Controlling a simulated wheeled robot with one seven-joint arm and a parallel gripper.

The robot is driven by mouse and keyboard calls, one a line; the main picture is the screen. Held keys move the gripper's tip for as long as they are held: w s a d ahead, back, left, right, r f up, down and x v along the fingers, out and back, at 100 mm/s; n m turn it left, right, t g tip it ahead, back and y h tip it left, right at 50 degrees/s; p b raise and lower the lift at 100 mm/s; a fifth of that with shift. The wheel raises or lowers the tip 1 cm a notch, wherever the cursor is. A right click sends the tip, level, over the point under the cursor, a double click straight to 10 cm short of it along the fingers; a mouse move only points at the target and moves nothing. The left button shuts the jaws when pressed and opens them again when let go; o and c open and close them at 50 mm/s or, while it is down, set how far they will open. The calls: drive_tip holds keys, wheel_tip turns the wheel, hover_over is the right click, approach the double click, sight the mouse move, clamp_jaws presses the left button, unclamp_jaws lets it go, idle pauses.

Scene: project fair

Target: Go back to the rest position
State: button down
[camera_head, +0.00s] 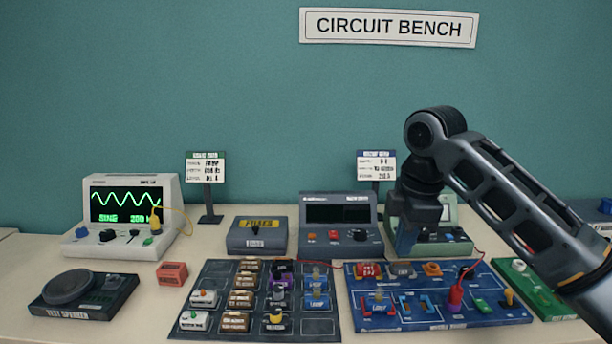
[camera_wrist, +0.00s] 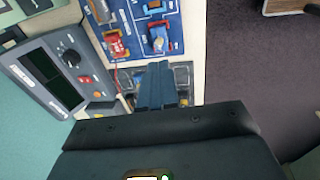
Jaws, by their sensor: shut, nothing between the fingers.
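My gripper (camera_head: 407,242) points down above the back edge of the blue circuit board (camera_head: 395,318), in front of a pale green instrument (camera_head: 450,215). Its fingers are together with nothing between them, as the wrist view (camera_wrist: 158,72) shows. My arm reaches in from the right and bends down at the wrist. Part of the green instrument is hidden behind my gripper. In the wrist view the blue board (camera_wrist: 130,42) lies beyond the fingertips.
A grey meter (camera_head: 340,227), a fuse box (camera_head: 257,236) and an oscilloscope (camera_head: 122,212) stand along the back. A dark parts tray (camera_head: 320,327), a red block (camera_head: 172,274) and a test speaker (camera_head: 95,308) lie in front. A sign stand (camera_head: 376,165) rises close behind my gripper.

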drive_tip(key=s+a+f+m+t+y, duration=0.1)
drive_tip(key=s+a+f+y, duration=0.1)
drive_tip(key=a+f, duration=0.2)
drive_tip(key=s+a+f+m+t+y, duration=0.1)
drive_tip(key=s+a+f+y, duration=0.1)
drive_tip(key=a+f, duration=0.2)
drive_tip(key=s+a+f+m+t+y, duration=0.1)
drive_tip(key=s+a+f+m+y, duration=0.1)
drive_tip(key=a+f, duration=0.2)
drive_tip(key=shift+a+f, duration=0.15)
drive_tip(key=shift+a, duration=1.15)
drive_tip(key=s+d+f+m+t+h, duration=0.1)
drive_tip(key=s+f+m+t, duration=0.4)
drive_tip(key=s, duration=0.5)
drive_tip(key=s+d+f+m+t+h, duration=0.15)
drive_tip(key=s+f+m, duration=0.35)
drive_tip(key=s, duration=0.5)
drive_tip(key=s+d+r+m+t+h, duration=0.1)
drive_tip(key=s+d+r, duration=0.3)
drive_tip(key=s, duration=0.4)
drive_tip(key=s+d+r+m+t+h, duration=0.1)
drive_tip(key=s+d+r, duration=0.3)
drive_tip(key=s, duration=0.5)
drive_tip(key=s+d+r+m+t+h, duration=0.1)
drive_tip(key=s+d+r, duration=0.3)
drive_tip(key=s+d, duration=0.4)
drive_tip(key=shift+s+r+m+t+h, duration=0.2)
drive_tip(key=shift+s+m+t+h, duration=0.2)
drive_tip(key=shift+h, duration=0.15)
